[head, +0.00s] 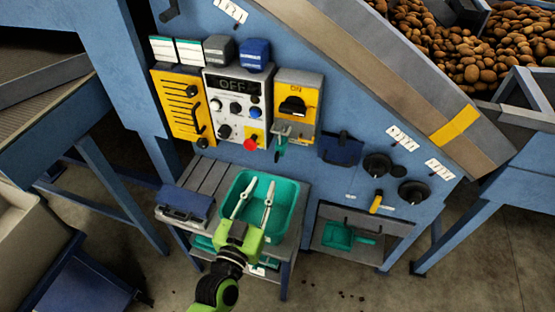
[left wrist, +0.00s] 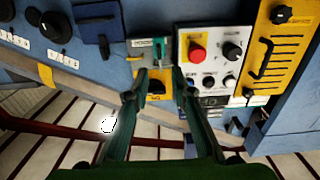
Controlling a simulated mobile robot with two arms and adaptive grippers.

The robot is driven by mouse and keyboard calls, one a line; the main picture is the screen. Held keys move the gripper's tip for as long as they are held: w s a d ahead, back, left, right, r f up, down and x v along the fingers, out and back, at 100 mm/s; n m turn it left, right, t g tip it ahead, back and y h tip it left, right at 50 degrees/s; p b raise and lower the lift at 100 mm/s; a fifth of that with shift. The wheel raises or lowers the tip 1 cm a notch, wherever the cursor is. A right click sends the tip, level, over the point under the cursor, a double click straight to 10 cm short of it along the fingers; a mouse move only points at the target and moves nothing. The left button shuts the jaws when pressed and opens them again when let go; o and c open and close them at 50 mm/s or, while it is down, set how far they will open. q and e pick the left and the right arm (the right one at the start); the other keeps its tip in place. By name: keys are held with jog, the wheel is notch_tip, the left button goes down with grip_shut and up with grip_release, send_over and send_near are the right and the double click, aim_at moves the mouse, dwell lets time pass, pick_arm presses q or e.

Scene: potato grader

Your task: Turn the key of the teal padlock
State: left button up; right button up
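The teal padlock (head: 281,145) hangs at the lower edge of the yellow switch box (head: 311,88) with the black knob, on the blue machine face. In the left wrist view, which is turned over, the padlock (left wrist: 148,46) shows as a small teal shape above the black knob (left wrist: 155,88). I cannot make out its key. My left gripper (head: 261,182) is open and empty, below the padlock in the head view. In the left wrist view its fingers (left wrist: 158,74) stand apart, framing the switch box, with no contact visible. My right gripper is out of view.
Left of the switch box are a white control panel (head: 225,84) with a red button (head: 250,142) and a slotted yellow panel (head: 176,92). A teal bin (head: 291,222) stands on the shelf beneath my left gripper. Black dials (head: 377,165) sit at right.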

aim_at(275, 159)
pick_arm(q)
jog(key=x, duration=1)
jog(key=shift+w+d+f+p, duration=0.1)
jog(key=shift+d+p, duration=0.05)
jog(key=shift+p, duration=0.2)
grip_shut()
